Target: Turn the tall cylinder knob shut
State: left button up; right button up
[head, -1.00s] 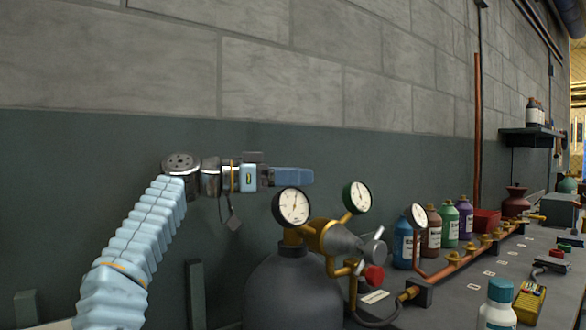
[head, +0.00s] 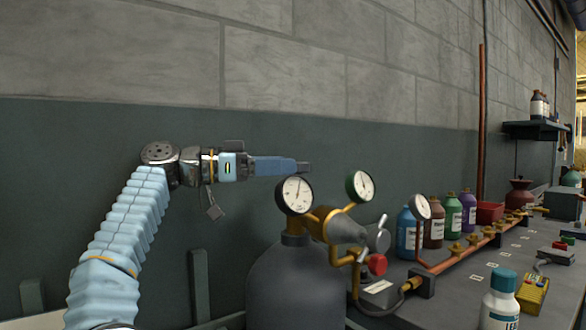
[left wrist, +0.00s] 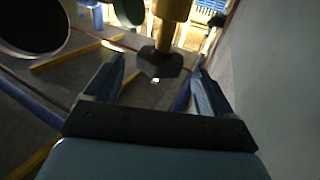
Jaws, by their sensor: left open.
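The tall dark grey cylinder (head: 295,285) stands upright at centre bottom in the head view, with brass fittings and round gauges on top. A red knob (head: 376,264) and a grey handle (head: 380,238) show on the regulator's right side; I cannot tell which part is the cylinder knob. My left gripper (head: 303,167) reaches in from the left, just above and behind the left gauge (head: 295,195). In the left wrist view my left gripper (left wrist: 155,85) is open. A dark angular piece on a brass stem (left wrist: 165,60) shows between its fingers, contact unclear.
A bench (head: 470,285) on the right carries a copper manifold (head: 460,247), several bottles and a white bottle with a teal cap (head: 500,298). A grey-green wall (head: 80,150) stands behind my arm. A dark round shape (left wrist: 30,25) lies left of the fingers in the wrist view.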

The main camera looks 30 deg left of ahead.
pick_arm(q)
jog(key=v, duration=0.3)
jog(key=shift+s+a, duration=0.2)
jog(key=shift+d, duration=0.1)
jog(key=n+t+y+b, duration=0.3)
jog(key=n+t+y, duration=0.1)
jog(key=n+y, duration=0.15)
send_near(303, 165)
jog(key=a, duration=0.3)
jog(key=shift+m, duration=0.45)
jog(key=p+x, duration=0.3)
jog(key=x, duration=0.8)
jog(key=shift+w+d, duration=0.1)
jog(key=shift+w, duration=0.3)
jog(key=shift+w+d+f+p, duration=0.15)
jog(key=shift+w+d+p, duration=0.25)
jog(key=shift+w, duration=0.25)
